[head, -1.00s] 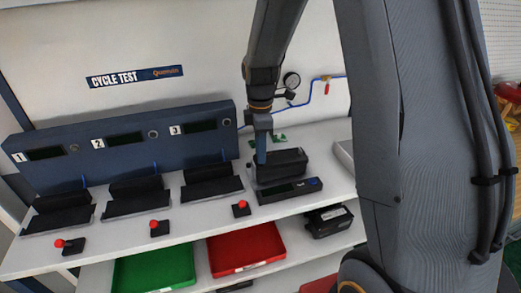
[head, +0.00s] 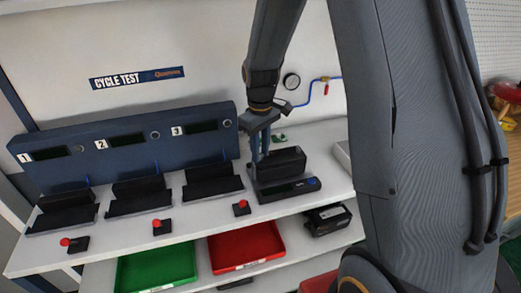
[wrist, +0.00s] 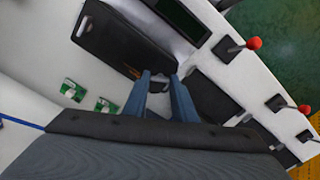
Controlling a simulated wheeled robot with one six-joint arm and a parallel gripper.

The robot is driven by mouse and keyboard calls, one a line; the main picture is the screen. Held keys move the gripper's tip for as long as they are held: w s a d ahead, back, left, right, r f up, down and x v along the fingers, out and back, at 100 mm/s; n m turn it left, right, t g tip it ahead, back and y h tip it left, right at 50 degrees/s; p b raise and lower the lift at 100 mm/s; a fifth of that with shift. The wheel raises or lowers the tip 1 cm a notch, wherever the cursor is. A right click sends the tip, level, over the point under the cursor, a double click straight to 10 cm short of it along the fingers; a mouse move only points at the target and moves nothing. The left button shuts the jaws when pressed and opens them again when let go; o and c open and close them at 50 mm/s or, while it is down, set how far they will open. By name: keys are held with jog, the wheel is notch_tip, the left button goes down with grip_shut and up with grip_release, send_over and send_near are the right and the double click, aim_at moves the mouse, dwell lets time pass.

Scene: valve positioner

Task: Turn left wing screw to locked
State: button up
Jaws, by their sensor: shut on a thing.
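The black positioner box (head: 283,161) stands on the white bench, just behind a dark unit with a small screen (head: 285,190). It also shows in the wrist view (wrist: 118,40). My gripper (head: 258,158) points down at the box's left end. In the wrist view my two blue fingers (wrist: 160,84) straddle a small part at the end of the box. They are shut on it. I take this part to be the left wing screw, but the fingers and the camera angle hide most of it, so its angle cannot be read.
Three black cradles (head: 210,183) stand left of the box beneath a blue numbered panel (head: 128,143). A red-knobbed switch (head: 242,208) sits near the bench edge. Small green boards (wrist: 72,90) lie behind the box. Green (head: 155,268) and red (head: 245,247) trays are on the shelf below.

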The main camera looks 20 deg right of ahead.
jog(key=m, duration=0.5)
jog(key=shift+m, duration=0.3)
dwell(0.4)
jog(key=o, duration=1.1)
jog(key=shift+c, duration=0.2)
jog(key=shift+r+b, duration=0.9)
jog(key=shift+r, duration=3.05)
